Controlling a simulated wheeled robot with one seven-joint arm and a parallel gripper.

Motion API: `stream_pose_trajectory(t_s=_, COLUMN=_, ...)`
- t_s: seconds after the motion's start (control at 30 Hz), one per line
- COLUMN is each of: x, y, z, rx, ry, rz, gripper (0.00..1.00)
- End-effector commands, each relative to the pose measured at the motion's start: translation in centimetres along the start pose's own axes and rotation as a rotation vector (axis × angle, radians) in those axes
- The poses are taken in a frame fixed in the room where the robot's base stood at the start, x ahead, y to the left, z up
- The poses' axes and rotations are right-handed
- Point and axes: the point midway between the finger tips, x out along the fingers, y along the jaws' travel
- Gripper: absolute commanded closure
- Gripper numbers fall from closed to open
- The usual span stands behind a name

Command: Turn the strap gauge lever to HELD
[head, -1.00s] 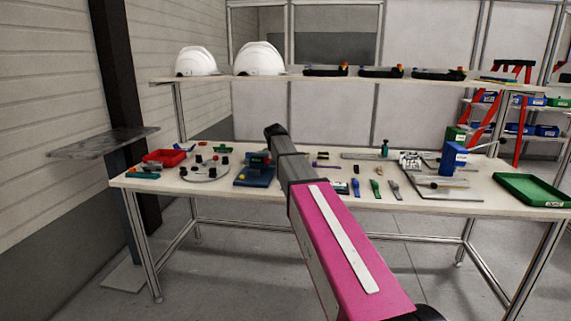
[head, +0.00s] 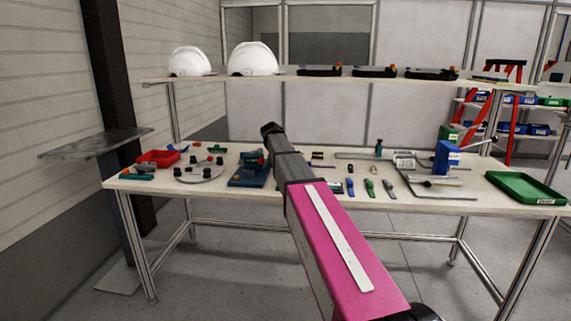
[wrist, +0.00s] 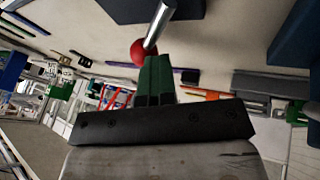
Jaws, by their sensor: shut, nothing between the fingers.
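A silver lever rod (wrist: 158,24) with a red ball knob (wrist: 140,50) shows at the top of the wrist view. My gripper (wrist: 155,62) has its dark green fingers together, with the tips right beside the knob. I cannot tell whether they touch it. In the head view a blue device (head: 248,178) stands on the bench just left of my arm, partly hidden by it. My fingers are hidden behind my arm there. No HELD mark is readable.
The workbench (head: 300,208) carries a red tray (head: 158,158), small tools, a blue box (head: 446,157) with a grey lever and a green tray (head: 525,187). White helmets (head: 253,59) stand on the shelf above. Dark blue blocks (wrist: 298,35) flank the fingers.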

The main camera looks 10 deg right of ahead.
Motion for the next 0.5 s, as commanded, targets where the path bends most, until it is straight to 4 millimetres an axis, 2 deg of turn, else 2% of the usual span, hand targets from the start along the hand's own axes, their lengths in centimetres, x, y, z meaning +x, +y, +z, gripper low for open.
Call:
stream_pose_trajectory(t_s=0.1, x=0.3, y=0.5, z=-0.2, rx=0.062, ry=-0.019, rz=0.029, gripper=1.0)
stream_pose_trajectory(t_s=0.5, x=0.5, y=1.5, z=0.1, rx=0.058, ry=-0.016, rz=0.029, gripper=1.0)
